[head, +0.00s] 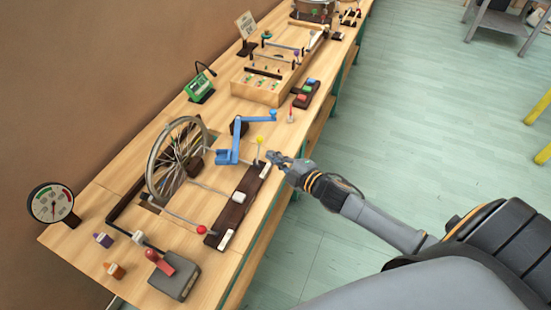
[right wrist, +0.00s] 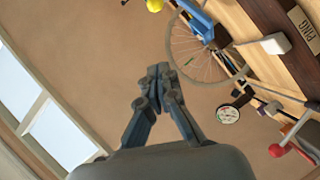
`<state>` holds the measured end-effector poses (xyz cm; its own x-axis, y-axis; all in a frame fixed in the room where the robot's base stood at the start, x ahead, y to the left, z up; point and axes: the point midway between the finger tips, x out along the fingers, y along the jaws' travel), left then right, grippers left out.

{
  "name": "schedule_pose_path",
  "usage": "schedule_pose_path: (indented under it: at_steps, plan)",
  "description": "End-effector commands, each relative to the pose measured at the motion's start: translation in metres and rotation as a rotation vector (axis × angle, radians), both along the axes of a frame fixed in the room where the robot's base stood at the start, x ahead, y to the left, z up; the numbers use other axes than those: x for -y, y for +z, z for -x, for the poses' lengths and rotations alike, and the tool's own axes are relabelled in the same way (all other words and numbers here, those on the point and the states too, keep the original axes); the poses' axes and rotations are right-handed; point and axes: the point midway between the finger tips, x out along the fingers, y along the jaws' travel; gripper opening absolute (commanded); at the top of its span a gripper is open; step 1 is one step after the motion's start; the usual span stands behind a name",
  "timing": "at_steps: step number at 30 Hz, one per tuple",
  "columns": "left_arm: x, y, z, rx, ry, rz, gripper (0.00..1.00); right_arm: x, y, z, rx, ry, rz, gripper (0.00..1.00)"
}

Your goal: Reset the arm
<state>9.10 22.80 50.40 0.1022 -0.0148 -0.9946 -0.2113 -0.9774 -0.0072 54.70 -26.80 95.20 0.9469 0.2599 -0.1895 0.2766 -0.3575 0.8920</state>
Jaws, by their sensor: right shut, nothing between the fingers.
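My right gripper (head: 272,157) is at the right edge of the workbench, close to a yellow-knobbed lever (head: 259,140). It is shut and empty; its closed fingertips also show in the right wrist view (right wrist: 158,70). A blue jointed arm (head: 236,140) stands left of the gripper, reaching right to a blue knob. A spoked wheel (head: 177,122) stands left of it. A dark strip (head: 240,207) carries a white block (head: 239,197) and white labels; one reads PING in the right wrist view (right wrist: 304,28). A red-knobbed rod (head: 201,229) ends near it. My left gripper is not in view.
A round gauge (head: 51,203), a grey box with a red handle (head: 174,277) and small bottles stand at the near end. A green device (head: 199,88) and a wooden box (head: 262,88) stand farther along. Open floor (head: 420,110) lies to the right.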

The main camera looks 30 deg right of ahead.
Motion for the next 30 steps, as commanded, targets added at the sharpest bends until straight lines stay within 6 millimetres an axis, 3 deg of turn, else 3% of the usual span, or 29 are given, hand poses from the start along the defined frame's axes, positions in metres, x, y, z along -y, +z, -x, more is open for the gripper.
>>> schedule_pose_path:
  at_steps: [17, 20, 23, 26, 30]
  plan:
    - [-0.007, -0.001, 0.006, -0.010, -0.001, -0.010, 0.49, 0.001, 0.001, 0.003, 0.000, -0.001, 0.001, 0.00]
    - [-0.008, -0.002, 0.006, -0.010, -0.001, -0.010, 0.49, 0.003, -0.008, 0.004, -0.016, -0.011, -0.007, 0.00]
    - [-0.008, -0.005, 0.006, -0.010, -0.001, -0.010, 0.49, 0.012, -0.041, 0.010, -0.080, -0.055, -0.037, 0.00]
    - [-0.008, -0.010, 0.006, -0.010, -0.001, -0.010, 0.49, 0.026, -0.100, 0.026, -0.196, -0.135, -0.097, 0.00]
    - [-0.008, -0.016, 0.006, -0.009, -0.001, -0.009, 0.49, 0.042, -0.197, 0.069, -0.396, -0.278, -0.194, 0.00]
